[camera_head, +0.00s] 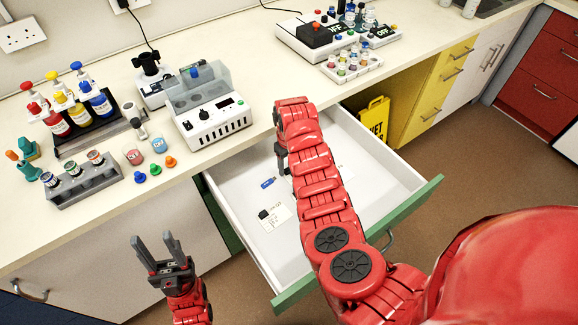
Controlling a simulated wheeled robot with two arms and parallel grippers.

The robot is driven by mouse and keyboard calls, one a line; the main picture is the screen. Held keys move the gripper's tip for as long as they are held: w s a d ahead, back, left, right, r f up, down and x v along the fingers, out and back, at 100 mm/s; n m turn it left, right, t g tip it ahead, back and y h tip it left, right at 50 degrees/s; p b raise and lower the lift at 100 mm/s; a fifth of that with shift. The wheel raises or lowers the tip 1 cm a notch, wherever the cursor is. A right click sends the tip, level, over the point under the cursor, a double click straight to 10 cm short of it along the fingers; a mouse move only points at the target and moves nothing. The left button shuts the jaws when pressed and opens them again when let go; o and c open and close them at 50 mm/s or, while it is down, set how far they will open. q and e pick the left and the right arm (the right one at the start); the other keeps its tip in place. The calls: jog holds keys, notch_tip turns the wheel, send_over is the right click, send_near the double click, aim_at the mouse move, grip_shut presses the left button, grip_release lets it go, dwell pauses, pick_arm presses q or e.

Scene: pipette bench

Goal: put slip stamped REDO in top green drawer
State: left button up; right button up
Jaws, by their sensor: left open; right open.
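The green-fronted drawer (400,208) is pulled out below the counter, with a white interior. A small white slip (278,213) with dark marks lies on its floor, with a small black item at its left end; I cannot read any stamp. A small blue item (267,183) lies farther back in the drawer. My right arm reaches across the drawer, and my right gripper (281,158) is open near its back edge, below the counter edge. The arm hides part of the drawer floor. My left gripper (158,246) is open and empty, left of the drawer.
The counter holds a bottle rack (90,133), a vial rack (84,184), a white device (212,124), small colored caps and two cups. Farther right stand another device (306,42) and a vial tray (352,65). A yellow sign (374,120) stands beyond the drawer.

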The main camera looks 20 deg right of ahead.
aim_at(289, 169)
notch_tip(289, 169, up, 6)
jog(key=shift+w+f+b, duration=0.1)
jog(key=shift+f+b, duration=0.1)
jog(key=shift+b, duration=0.4)
notch_tip(289, 169, up, 6)
jog(key=p, duration=0.1)
jog(key=shift+p, duration=0.4)
